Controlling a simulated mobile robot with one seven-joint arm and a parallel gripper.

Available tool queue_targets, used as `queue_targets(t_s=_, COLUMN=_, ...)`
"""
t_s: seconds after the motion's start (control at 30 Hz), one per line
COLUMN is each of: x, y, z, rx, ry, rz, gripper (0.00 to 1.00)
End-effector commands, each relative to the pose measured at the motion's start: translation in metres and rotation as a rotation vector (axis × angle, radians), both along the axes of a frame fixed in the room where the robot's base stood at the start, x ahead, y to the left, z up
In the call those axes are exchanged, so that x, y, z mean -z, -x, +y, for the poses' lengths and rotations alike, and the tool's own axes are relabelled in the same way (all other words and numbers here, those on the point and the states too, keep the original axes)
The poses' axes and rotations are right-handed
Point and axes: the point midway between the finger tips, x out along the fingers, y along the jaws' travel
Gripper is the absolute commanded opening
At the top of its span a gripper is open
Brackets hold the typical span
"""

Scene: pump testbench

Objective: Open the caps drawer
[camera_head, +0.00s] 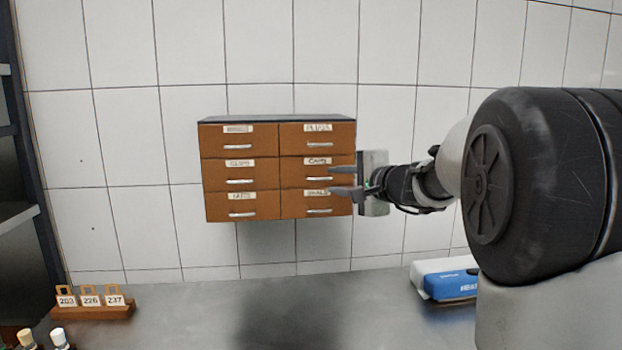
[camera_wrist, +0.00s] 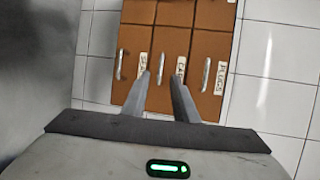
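The caps drawer (camera_head: 293,170) is the middle drawer in the right column of a brown wall cabinet; it looks shut, flush with its neighbours. Its label (camera_head: 319,161) sits above a silver handle (camera_head: 319,178). In the wrist view the caps handle (camera_wrist: 161,68) shows upright between my fingertips. My gripper (camera_head: 338,180) is open and empty, its two fingers one above the other, pointing left at the cabinet's right part. In the wrist view my gripper (camera_wrist: 160,76) has its fingers apart on either side of the handle's line. The fingers look short of the handle.
The plugs drawer (camera_head: 291,136) is above and the seals drawer (camera_head: 291,204) below, both shut. A grey bench lies underneath, with a numbered wooden rack (camera_head: 93,312) at left and a blue-and-white box (camera_head: 450,285) at right. Space before the cabinet looks clear.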

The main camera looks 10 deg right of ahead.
Motion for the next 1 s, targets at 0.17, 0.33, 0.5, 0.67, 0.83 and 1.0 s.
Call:
queue_targets(t_s=0.17, x=0.006, y=-0.03, z=0.013, rx=-0.001, ry=0.001, rz=0.001, gripper=0.26)
queue_targets(t_s=0.33, x=0.009, y=-0.044, z=0.018, rx=0.001, ry=0.0, rz=0.0, gripper=0.26)
queue_targets(t_s=0.5, x=0.01, y=-0.048, z=0.02, rx=0.001, ry=0.001, rz=0.0, gripper=0.26)
queue_targets(t_s=0.67, x=0.011, y=-0.048, z=0.02, rx=0.001, ry=0.001, rz=0.0, gripper=0.26)
queue_targets(t_s=0.83, x=0.01, y=-0.048, z=0.02, rx=0.001, ry=0.001, rz=0.0, gripper=0.03)
queue_targets(t_s=1.0, x=0.01, y=-0.048, z=0.02, rx=0.001, ry=0.0, rz=0.0, gripper=0.0)
